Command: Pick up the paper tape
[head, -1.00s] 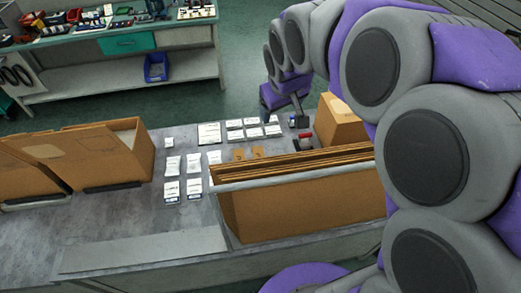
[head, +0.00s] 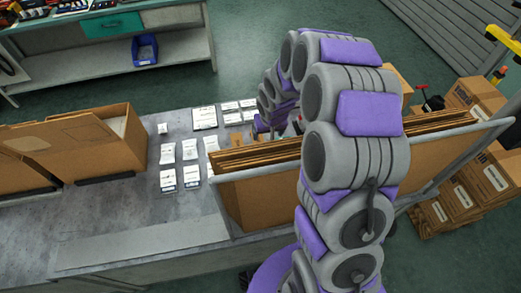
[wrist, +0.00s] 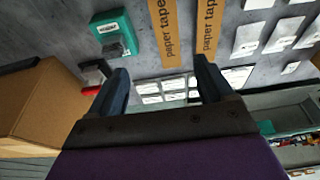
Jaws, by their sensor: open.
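Two flat brown pieces lettered "paper tape" lie side by side on the grey table in the wrist view, the left paper tape (wrist: 163,32) and the right paper tape (wrist: 208,28). A small brown patch of paper tape (head: 237,140) also shows in the head view, beyond the cardboard stack. My gripper (wrist: 161,66) is open and empty. Its two dark fingers reach toward the tapes; the right finger's tip overlaps the lower end of the right tape in the picture. I cannot tell its height above the table. In the head view my arm hides the fingers.
A teal box (wrist: 112,34) with a grey part lies left of the tapes, near a dark and red item (wrist: 93,78). A cardboard box (wrist: 38,108) stands at the left. White packets (head: 190,149) cover the table. Upright cardboard sheets (head: 265,153) stand in front in the head view.

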